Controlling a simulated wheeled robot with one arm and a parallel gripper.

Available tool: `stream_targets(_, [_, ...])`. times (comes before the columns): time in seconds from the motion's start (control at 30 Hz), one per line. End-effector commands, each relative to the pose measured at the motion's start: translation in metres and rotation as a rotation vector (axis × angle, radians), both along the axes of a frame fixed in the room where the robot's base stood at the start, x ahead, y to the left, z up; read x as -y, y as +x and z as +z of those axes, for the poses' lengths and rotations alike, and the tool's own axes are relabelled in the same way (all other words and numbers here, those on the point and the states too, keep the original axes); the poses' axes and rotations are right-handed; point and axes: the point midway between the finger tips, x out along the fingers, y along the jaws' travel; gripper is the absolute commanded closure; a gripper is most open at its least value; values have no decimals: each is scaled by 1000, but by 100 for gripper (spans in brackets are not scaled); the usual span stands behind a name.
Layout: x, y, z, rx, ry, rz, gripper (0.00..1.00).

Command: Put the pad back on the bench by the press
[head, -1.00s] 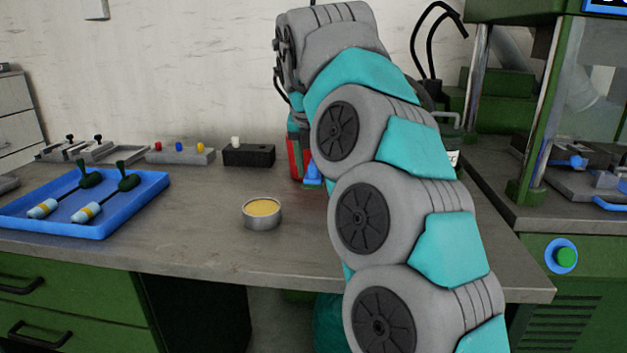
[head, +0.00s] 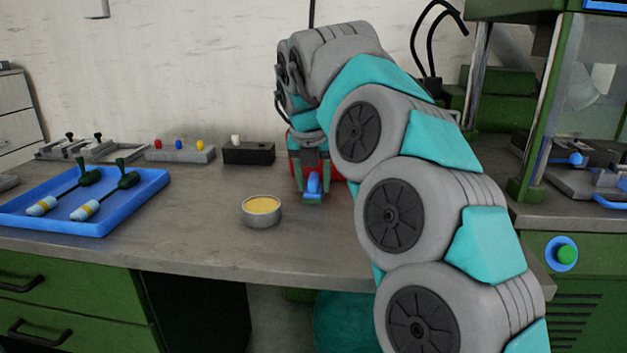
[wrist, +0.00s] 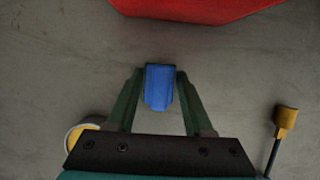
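The pad is a small blue block (head: 313,184) low over the grey bench, in front of a red object. It also shows in the wrist view (wrist: 160,88), between the two green fingertips. My gripper (wrist: 160,74) appears shut on the pad, with a fingertip close against each side. In the head view my gripper (head: 311,168) points down at the bench. I cannot tell whether the pad's underside touches the bench. The press (head: 545,110) is the green machine at the right.
A round tin with yellow contents (head: 262,210) stands left of my gripper. A blue tray (head: 105,225) with two dark-handled tools lies further left. Fixture blocks (head: 180,154) line the back. The red object (wrist: 195,8) is near. A yellow-headed rod (wrist: 286,118) is at right.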

Motion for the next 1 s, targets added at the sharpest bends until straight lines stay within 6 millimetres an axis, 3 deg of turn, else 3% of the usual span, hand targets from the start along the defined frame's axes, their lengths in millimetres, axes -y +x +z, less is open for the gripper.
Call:
stream_targets(0.03, [0,0,0,0,0,0,43])
stream_targets(0.27, [0,0,0,-1,-1,0,19])
stream_targets(0.67, [0,-3,10,-1,-1,1,19])
stream_targets(1.0, [-2,-21,57,2,1,-1,19])
